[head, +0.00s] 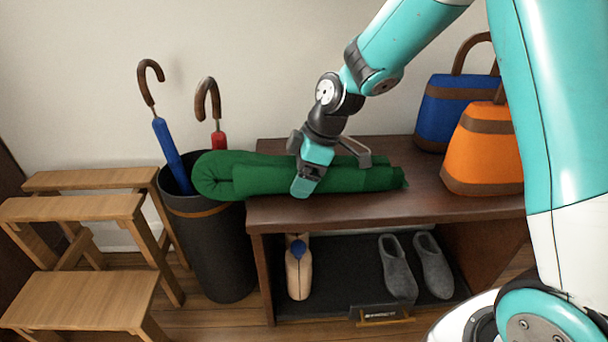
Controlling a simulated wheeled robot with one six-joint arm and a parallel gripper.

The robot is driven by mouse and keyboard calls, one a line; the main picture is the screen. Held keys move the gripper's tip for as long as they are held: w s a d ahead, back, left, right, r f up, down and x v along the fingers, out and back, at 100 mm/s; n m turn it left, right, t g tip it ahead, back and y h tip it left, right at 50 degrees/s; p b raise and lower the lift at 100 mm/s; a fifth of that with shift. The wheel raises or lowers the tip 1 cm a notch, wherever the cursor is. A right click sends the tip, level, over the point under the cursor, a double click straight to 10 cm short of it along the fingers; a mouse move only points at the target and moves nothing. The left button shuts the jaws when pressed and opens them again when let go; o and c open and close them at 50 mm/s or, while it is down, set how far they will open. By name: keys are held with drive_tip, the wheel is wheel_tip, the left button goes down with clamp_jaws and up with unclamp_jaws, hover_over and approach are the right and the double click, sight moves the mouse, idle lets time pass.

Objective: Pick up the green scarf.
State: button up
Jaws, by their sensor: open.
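The green scarf (366,179) lies folded along the top of the dark wooden bench (440,206). Its rounded left end sticks out past the bench's left edge, over the umbrella stand. My gripper (325,178) is open and comes down from above at the middle of the scarf. One finger shows in front of the scarf, and the other reaches to the right near its back edge. Whether the fingers touch the cloth cannot be told. My wrist and near finger hide part of the scarf.
A black umbrella stand (217,250) with a blue umbrella (167,148) and a red umbrella (218,140) stands left of the bench. A wooden step stool (90,290) is further left. Blue (440,110) and orange (482,150) bags stand on the bench's right. Grey slippers (397,268) sit below.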

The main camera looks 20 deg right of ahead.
drive_tip(key=c, duration=1.1)
drive_tip(key=shift+r, duration=0.15)
